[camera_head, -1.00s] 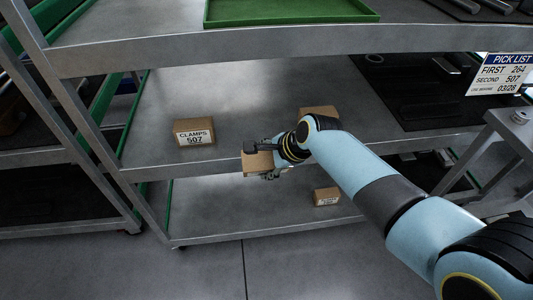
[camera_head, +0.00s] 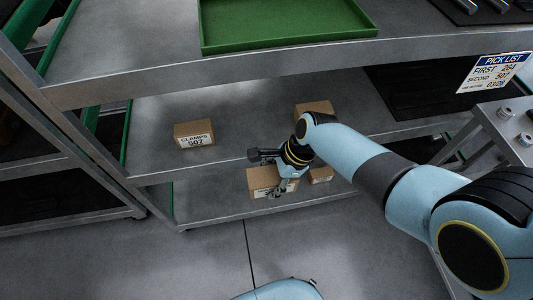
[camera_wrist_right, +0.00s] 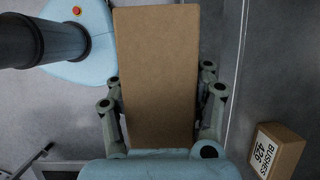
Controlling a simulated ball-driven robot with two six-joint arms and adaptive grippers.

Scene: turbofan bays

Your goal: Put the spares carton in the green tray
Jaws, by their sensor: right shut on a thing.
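My right gripper (camera_head: 276,188) is shut on a brown cardboard carton (camera_head: 259,179), held in front of the shelving. The carton has a white label too small to read, so I cannot tell its name. In the right wrist view, the same carton (camera_wrist_right: 156,70) shows a plain face between the fingers. The green tray (camera_head: 288,44) lies on the top shelf, above and behind the gripper; the part of it in view is empty. My left gripper is not in view.
A carton marked CLAMPS 507 (camera_head: 194,135) and another carton (camera_head: 314,107) sit on the middle shelf. A BUSHES 426 carton (camera_wrist_right: 278,151) is beside the gripper in the wrist view. A PICK LIST sign (camera_head: 495,72) reads FIRST 264, SECOND 507.

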